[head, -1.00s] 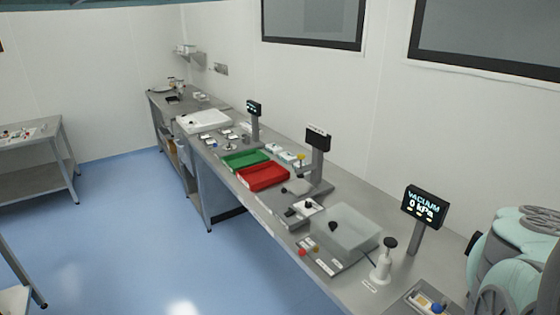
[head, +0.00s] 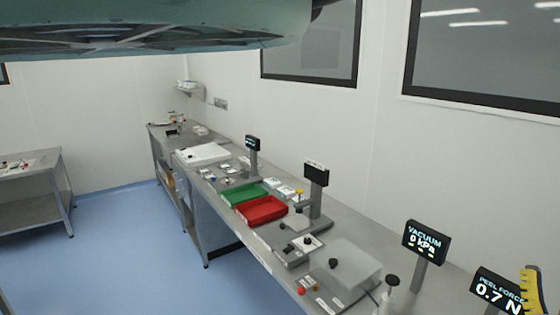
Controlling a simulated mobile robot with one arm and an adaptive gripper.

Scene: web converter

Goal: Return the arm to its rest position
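My arm fills the top left of the head view as a large teal and grey link (head: 150,30), close to the camera and above the bench. My gripper is not in view, so its fingers and anything it may hold are hidden. The long grey workbench (head: 352,222) runs from the lower right to the far left along the wall. No part of my arm is seen touching it.
On the bench are a green tray (head: 243,195), a red tray (head: 262,210), a clear-lidded box (head: 345,265), a vacuum display (head: 425,242) and a peel force display (head: 497,290). A side table (head: 30,168) stands left. Blue floor (head: 110,250) is clear between.

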